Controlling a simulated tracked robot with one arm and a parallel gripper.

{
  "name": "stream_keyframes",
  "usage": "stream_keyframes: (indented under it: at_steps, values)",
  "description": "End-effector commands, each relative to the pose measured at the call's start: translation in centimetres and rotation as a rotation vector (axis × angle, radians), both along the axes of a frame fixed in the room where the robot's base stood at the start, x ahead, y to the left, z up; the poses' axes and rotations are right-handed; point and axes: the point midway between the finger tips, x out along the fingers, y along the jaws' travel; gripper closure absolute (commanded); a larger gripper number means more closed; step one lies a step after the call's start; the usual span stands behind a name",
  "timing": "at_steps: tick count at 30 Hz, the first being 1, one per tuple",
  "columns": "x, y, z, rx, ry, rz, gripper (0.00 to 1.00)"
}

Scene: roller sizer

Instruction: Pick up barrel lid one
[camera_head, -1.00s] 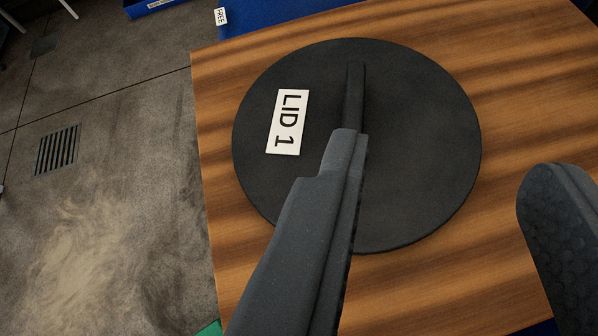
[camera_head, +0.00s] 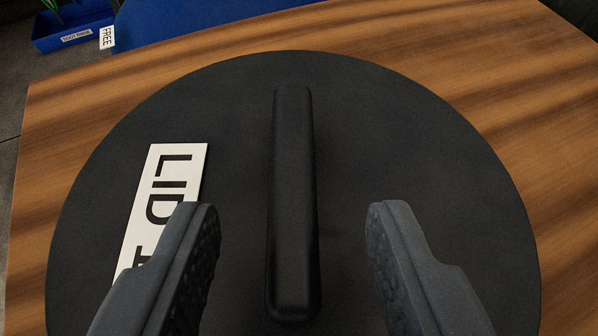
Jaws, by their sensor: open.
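Barrel lid one (camera_head: 430,170) is a round black disc lying flat on a wooden surface, and it fills most of the view. A white label (camera_head: 170,175) reading "LID 1" is on its left part, partly hidden by the left finger. A raised black bar handle (camera_head: 293,190) runs across the lid's middle, pointing away from me. My gripper (camera_head: 292,218) is open, with one finger on each side of the handle. Gaps show between both fingers and the handle. How high the fingertips are above the lid is hard to tell.
The wooden table top (camera_head: 480,55) is otherwise bare around the lid. Behind it is a blue surface (camera_head: 200,18) with a "FREE" tag (camera_head: 107,38). A blue labelled tray (camera_head: 75,35) with green items sits at the far left.

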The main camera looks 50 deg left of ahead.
Motion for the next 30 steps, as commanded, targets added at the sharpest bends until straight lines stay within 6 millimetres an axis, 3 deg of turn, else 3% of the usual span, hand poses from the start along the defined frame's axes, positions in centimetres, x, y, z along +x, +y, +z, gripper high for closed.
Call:
stream_keyframes:
  at_steps: [15, 26, 27, 30]
  values:
    - [3.0, 2.8, -2.5, -0.001, 0.001, 0.000, 0.58]
    - [3.4, 3.5, -2.7, 0.000, 0.000, 0.002, 0.58]
    - [3.4, 3.5, -2.7, 0.000, 0.000, 0.002, 0.61]
    - [3.4, 3.5, -2.7, -0.001, -0.001, 0.003, 0.89]
